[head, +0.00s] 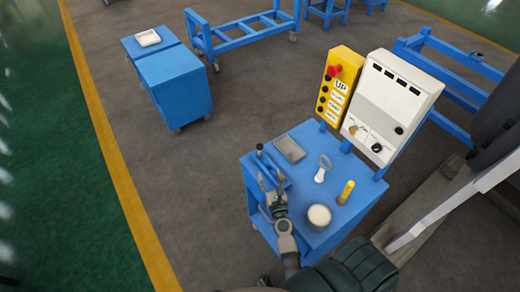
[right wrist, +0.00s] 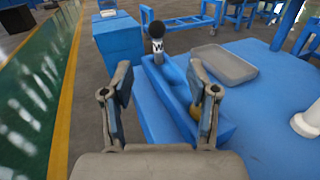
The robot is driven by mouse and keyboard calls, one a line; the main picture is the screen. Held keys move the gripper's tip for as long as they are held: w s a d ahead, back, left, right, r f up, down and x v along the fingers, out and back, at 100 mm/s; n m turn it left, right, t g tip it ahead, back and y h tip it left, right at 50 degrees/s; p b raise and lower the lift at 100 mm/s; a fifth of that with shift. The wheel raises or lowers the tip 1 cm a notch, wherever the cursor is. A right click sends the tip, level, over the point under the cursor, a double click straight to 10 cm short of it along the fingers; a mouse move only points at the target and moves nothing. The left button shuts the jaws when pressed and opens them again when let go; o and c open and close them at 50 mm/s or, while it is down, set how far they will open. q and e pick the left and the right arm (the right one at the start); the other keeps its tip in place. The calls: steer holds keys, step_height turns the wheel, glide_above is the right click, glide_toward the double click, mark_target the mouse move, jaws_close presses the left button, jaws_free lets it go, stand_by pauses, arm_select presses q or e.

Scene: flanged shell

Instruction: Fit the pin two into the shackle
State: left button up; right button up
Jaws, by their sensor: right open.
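A blue block (right wrist: 165,100) stands at the near left of the blue table and shows in the head view (head: 277,181). A dark pin (right wrist: 157,44) with a round black head and a white label rises from it. A brass-coloured piece (right wrist: 196,100) shows partly behind one finger. I cannot tell which is pin two. My right gripper (head: 268,180) is open at the block; in the right wrist view (right wrist: 160,80) its fingers frame the block, with nothing visibly held. A pale ring-topped piece (head: 323,168), possibly the shackle, stands mid-table. My left gripper is not in view.
A grey tray (head: 289,149) lies behind the block. A yellow-topped piece (head: 346,191) and a round white-topped piece (head: 319,216) stand on the table's right part. A yellow button box (head: 339,88) and white panel (head: 392,105) rise at the back.

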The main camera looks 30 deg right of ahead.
mark_target(260, 150)
steer(key=p+x, duration=0.1)
steer(key=x, duration=0.8)
steer(key=shift+w+a+f, duration=0.15)
steer(key=shift+w+f, duration=0.05)
steer(key=x, duration=0.6)
steer(key=shift+s, duration=0.1)
jaws_close()
